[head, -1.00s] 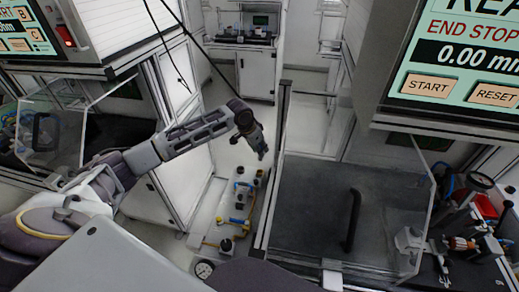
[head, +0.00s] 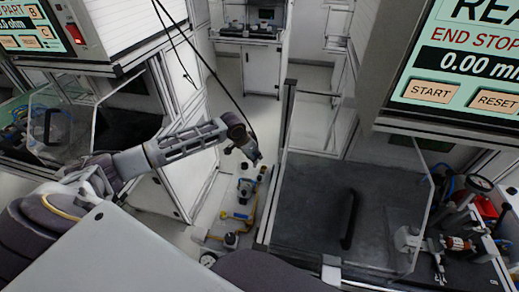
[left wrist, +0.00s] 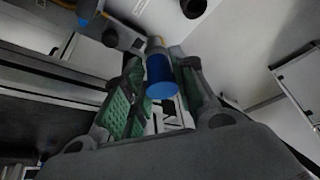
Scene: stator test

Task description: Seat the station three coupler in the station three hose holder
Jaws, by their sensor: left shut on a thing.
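My left gripper (head: 256,160) hangs over the white panel (head: 212,218) that carries yellow pipes and dark fittings, between the two machine enclosures. In the left wrist view, the left gripper (left wrist: 158,98) has its green padded fingers closed around a blue cylindrical piece (left wrist: 162,78) with a tan upper end, which looks like the coupler. In the head view the held piece is too small and dark to make out. I cannot pick out the station three hose holder for certain. My right gripper is not in view.
A black hose (head: 208,68) slants down from the top left toward my left gripper. A clear-doored enclosure with a black handle (head: 350,220) stands close on the right. A white cabinet (head: 175,188) stands on the left.

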